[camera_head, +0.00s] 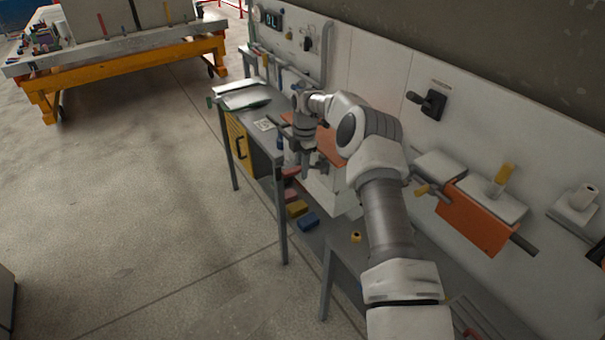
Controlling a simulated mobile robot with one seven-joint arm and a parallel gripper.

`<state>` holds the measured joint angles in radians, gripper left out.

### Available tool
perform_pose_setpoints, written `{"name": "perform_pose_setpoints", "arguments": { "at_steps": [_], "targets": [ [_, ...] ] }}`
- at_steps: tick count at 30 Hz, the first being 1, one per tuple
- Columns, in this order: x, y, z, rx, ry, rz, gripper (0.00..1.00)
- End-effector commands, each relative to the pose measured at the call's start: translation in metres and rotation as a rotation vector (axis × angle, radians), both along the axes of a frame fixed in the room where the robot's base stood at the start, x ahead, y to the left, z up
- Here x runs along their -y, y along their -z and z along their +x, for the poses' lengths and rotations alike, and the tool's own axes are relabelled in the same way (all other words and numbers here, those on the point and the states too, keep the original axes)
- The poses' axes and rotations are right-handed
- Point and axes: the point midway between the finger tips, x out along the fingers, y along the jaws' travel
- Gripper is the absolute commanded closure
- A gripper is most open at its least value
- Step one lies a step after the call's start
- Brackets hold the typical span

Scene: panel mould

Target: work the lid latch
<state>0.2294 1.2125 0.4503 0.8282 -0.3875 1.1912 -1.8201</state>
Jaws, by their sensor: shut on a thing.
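My gripper (309,166) points down at the front of the bench, beside a white box (341,190) with an orange panel (328,146). Its jaws are shut on a small part there, which I take to be the lid latch. The fingers and wrist hide most of that part, so its shape and position cannot be made out. My arm reaches in from the lower right and covers some of the box and the wall behind it.
A grey bench (262,143) with a yellow panel (238,141) stands left of the gripper. Blue (309,221) and yellow (297,208) blocks lie low below it. A black wall handle (433,104) and second orange panel (474,219) are at right.

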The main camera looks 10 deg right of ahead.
Motion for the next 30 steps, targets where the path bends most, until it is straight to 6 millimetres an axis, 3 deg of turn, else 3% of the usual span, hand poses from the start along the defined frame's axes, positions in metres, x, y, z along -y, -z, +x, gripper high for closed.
{"name": "perform_pose_setpoints", "arguments": {
  "at_steps": [22, 23, 27, 30],
  "targets": [
    [-0.0004, -0.0031, 0.0065, -0.013, 0.0, 0.037, 1.0],
    [-0.0004, -0.0032, 0.0065, -0.013, 0.0, 0.037, 0.69],
    [-0.0002, -0.0031, 0.0066, -0.013, 0.0, 0.036, 0.43],
    [-0.0001, -0.0029, 0.0066, -0.013, 0.0, 0.036, 0.4]
  ]
}}
